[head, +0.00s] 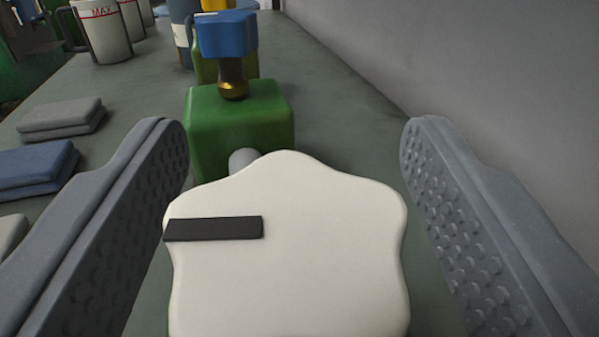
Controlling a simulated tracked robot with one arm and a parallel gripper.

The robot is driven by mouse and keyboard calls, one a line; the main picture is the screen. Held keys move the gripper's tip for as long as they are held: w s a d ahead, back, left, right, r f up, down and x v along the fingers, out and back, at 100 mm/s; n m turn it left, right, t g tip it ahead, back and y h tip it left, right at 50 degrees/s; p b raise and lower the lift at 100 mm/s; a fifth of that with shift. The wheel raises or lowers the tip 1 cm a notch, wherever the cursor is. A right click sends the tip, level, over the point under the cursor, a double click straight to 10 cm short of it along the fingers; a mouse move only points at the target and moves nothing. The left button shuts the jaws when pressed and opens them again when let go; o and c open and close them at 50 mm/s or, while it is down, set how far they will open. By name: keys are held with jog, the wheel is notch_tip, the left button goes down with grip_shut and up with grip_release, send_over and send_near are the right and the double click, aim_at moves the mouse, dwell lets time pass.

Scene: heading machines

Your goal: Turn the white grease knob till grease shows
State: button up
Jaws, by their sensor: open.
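The white grease knob (300,270) fills the lower middle of the head view, close to the camera. It is a lobed white disc with a black bar mark (213,229) lying level on the left part of its face. My gripper (290,170) is open, with one grey dimpled finger on each side of the knob. The left finger is close to the knob's left edge, and there is a gap on the right; I cannot tell if either touches. Behind the knob is a green block (240,115) with a grey stub. No grease is visible.
A blue-capped valve (227,35) on a brass stem stands on the green block. Folded grey (60,118) and blue (35,168) cloths lie at left. White jugs (103,30) marked MAX stand at back left. A grey wall (480,70) runs along the right.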

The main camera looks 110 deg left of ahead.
jog(key=b+v, duration=0.1)
jog(key=v, duration=1.2)
jog(key=shift+d, duration=0.1)
